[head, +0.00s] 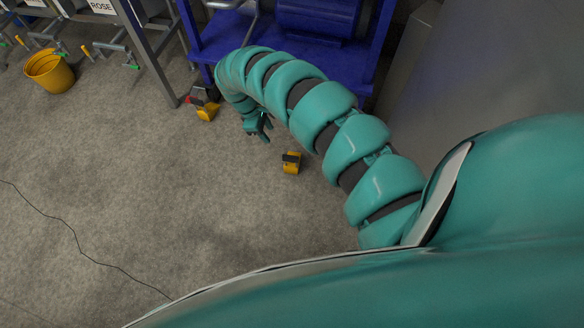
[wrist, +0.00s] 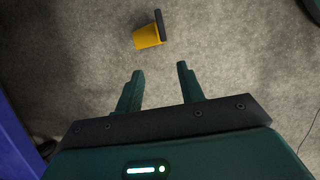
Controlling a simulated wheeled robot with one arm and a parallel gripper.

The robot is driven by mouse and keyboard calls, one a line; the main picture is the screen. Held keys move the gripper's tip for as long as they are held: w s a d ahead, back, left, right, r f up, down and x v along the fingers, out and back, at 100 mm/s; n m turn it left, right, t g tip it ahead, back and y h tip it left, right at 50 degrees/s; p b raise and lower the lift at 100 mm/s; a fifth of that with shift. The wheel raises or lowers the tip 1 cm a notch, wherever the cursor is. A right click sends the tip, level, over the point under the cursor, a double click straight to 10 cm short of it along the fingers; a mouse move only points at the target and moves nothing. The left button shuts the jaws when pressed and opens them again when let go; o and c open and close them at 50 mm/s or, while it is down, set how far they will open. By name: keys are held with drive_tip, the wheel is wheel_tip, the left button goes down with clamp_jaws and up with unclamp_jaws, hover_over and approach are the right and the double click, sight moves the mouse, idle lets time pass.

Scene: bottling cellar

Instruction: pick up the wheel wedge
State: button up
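A yellow wheel wedge with a dark plate along one side (head: 291,168) lies on the open concrete floor. In the wrist view a yellow wedge with a dark edge (wrist: 148,36) lies beyond my fingertips, apart from them. A second yellow wedge-like piece (head: 207,112) sits by the blue cart's wheel. My gripper (head: 264,133) hangs above the floor between the two, up and left of the free-lying wedge. In the wrist view its two fingers (wrist: 160,72) are spread with nothing between them.
A blue cart (head: 240,45) with a blue machine stands at the back. A thin dark cable (head: 75,235) crosses the floor at left. The middle floor is clear.

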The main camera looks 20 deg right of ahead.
drive_tip(key=shift+g+h, duration=0.3)
drive_tip(key=b+x, duration=0.1)
drive_tip(key=x, duration=0.3)
drive_tip(key=b+x, duration=0.2)
drive_tip(key=x, duration=0.2)
drive_tip(key=s+d+b+x, duration=0.1)
drive_tip(key=b+x, duration=0.1)
drive_tip(key=x, duration=0.2)
drive_tip(key=shift+s+r, duration=0.15)
drive_tip(key=b+x, duration=0.3)
drive_tip(key=x, duration=0.2)
drive_tip(key=shift+d+b, duration=0.1)
drive_tip(key=shift+b, duration=0.3)
clamp_jaws()
